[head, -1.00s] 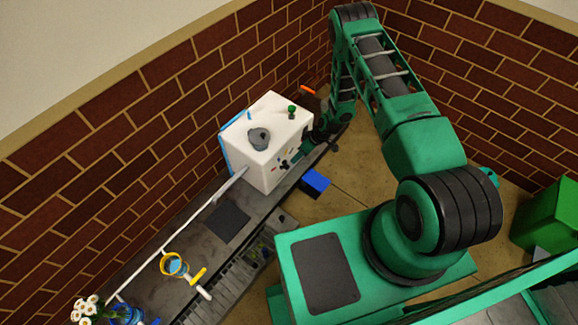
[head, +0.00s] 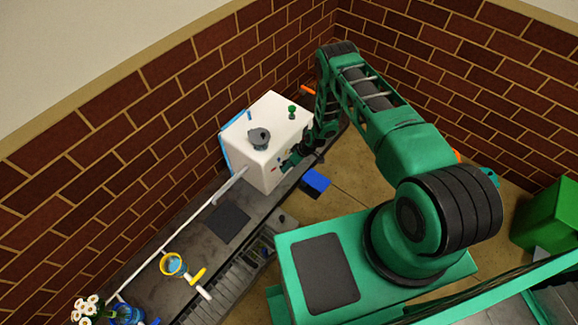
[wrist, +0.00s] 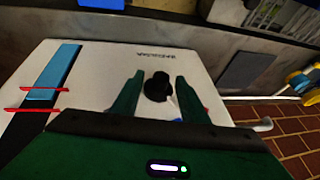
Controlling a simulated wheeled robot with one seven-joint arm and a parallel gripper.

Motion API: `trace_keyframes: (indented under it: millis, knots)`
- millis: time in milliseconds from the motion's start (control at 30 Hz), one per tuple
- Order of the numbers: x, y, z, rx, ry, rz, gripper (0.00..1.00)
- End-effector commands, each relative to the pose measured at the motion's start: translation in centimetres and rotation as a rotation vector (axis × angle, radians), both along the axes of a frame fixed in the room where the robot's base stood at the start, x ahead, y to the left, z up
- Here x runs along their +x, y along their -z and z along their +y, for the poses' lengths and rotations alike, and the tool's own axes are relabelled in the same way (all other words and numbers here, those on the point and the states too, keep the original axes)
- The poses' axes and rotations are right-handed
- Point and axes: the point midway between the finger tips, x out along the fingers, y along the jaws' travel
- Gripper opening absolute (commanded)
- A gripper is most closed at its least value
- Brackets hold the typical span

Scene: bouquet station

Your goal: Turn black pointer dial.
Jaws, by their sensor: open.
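The black pointer dial (wrist: 157,87) is on the white face of a box (wrist: 85,95), seen in the wrist view. My gripper (wrist: 159,79) is open, with one green finger to the left of the dial and one to the right. A gap shows on the left side; on the right I cannot tell whether the finger touches. In the head view, my gripper (head: 291,161) is at the front face of the white box (head: 258,165) and hides the dial there.
A grey knob (head: 259,138) and a green knob (head: 292,111) are on the box's top. A blue block (head: 316,181) lies in front of the box. A dark pad (head: 227,223) and a yellow-rimmed cup (head: 174,264) are on the bench, with white flowers (head: 86,306) at lower left.

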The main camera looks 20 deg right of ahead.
Motion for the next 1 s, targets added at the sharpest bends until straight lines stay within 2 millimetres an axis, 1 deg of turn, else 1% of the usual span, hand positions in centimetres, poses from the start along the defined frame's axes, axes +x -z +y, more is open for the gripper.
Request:
trace_keyframes:
  millis: [167,267,300,333,367,567,667,1000]
  knots:
    - [0.0,0.0,0.0,0.0,0.0,0.0,0.4]
    - [0.0,0.0,0.0,0.0,0.0,0.0,0.19]
    - [-0.01,0.0,0.01,0.0,0.0,0.0,0.09]
    - [0.0,-0.01,0.01,0.0,0.0,0.0,0.02]
    - [0.01,-0.01,0.02,0.0,0.0,0.0,0.0]
    - [0.04,-0.03,0.09,-0.005,0.0,-0.005,0.0]
    - [-0.02,-0.03,0.3,-0.035,-0.001,-0.026,0.0]
    - [-0.4,-0.04,1.0,-0.254,-0.006,-0.189,0.0]
